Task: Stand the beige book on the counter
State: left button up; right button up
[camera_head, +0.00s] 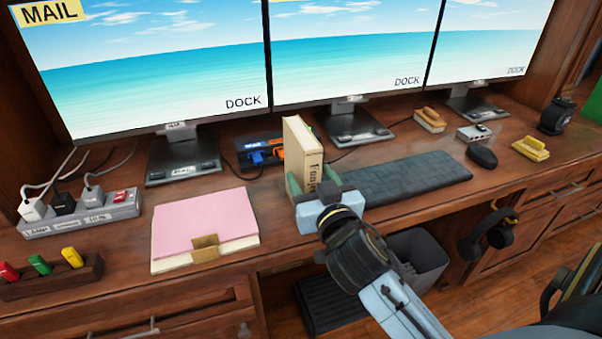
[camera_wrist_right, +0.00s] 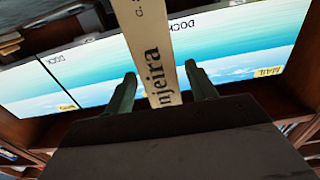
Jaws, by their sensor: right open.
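The beige book (camera_head: 303,153) stands upright on the wooden counter (camera_head: 400,150), its lettered spine towards me. My right gripper (camera_head: 321,188) is at the lower part of the book, with its fingers on either side of the spine. In the right wrist view the book's spine (camera_wrist_right: 158,55) runs between the two spread fingers (camera_wrist_right: 162,90), with a visible gap on the right and a smaller one on the left. The gripper is open. The book's far lower edge is hidden by the gripper. My left gripper is not in view.
A keyboard (camera_head: 410,176) lies just right of the gripper, and a pink book (camera_head: 205,222) lies flat to the left. Monitors (camera_head: 350,60) stand behind. A power strip (camera_head: 80,215) is at the left, a mouse (camera_head: 482,156) at the right. Headphones (camera_head: 490,230) hang below the counter's edge.

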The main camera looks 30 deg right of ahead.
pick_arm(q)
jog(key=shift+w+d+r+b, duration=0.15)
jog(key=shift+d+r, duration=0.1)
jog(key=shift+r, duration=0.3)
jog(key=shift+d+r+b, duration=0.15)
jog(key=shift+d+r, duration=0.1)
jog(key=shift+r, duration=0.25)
pick_arm(e)
jog(key=x, duration=0.4)
jog(key=shift+a+f, duration=0.15)
jog(key=shift+c, duration=0.2)
grip_shut()
